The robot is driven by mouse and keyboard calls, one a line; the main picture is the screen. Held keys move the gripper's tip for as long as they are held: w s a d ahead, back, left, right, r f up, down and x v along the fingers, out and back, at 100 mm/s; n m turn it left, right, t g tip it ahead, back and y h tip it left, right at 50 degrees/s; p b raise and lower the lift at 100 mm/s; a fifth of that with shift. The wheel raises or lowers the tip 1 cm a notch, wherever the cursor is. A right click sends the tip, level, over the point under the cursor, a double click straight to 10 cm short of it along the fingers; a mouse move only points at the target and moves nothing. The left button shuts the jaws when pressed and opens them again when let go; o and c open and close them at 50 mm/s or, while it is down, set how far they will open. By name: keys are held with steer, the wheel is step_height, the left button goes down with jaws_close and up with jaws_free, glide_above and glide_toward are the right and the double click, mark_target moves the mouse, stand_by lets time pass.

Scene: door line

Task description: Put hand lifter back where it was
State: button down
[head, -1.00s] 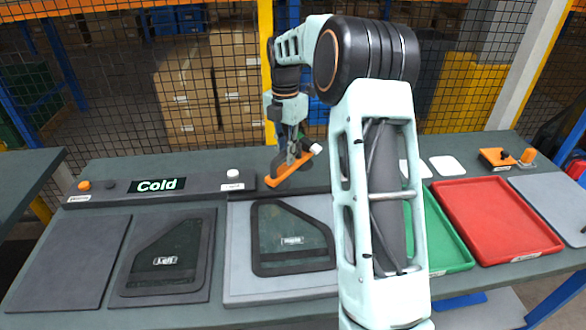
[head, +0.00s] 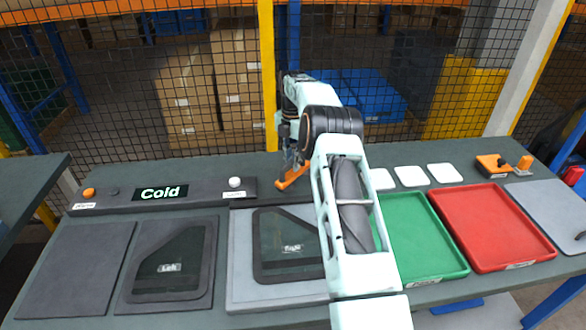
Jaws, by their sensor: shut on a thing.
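The hand lifter is an orange bar (head: 292,178) near the back edge of the bench, just right of the black panel with the "Cold" display. My gripper (head: 294,163) is shut on it from above. The lifter is tilted, and its right part is hidden behind my arm. I cannot tell whether it touches the bench top. A dark window panel marked "Right" (head: 290,247) lies on a grey plate in front of the lifter.
A panel marked "Left" (head: 172,265) lies at left. The control strip (head: 212,188) has a white button. Green tray (head: 422,240), red tray (head: 490,225), white pads (head: 411,176) and an orange device (head: 493,165) are at right. A mesh fence stands behind the bench.

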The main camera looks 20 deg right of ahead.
steer(key=shift+w+d+f, duration=0.2)
steer(key=shift+w+f, duration=0.15)
steer(key=shift+f, duration=0.25)
steer(key=shift+f+p, duration=0.35)
steer(key=shift+f, duration=0.95)
steer(key=shift+f, duration=0.15)
steer(key=c, duration=1.9)
jaws_free()
steer(key=shift+c, duration=0.2)
step_height(320, 180, up, 12)
steer(key=shift+r, duration=0.1)
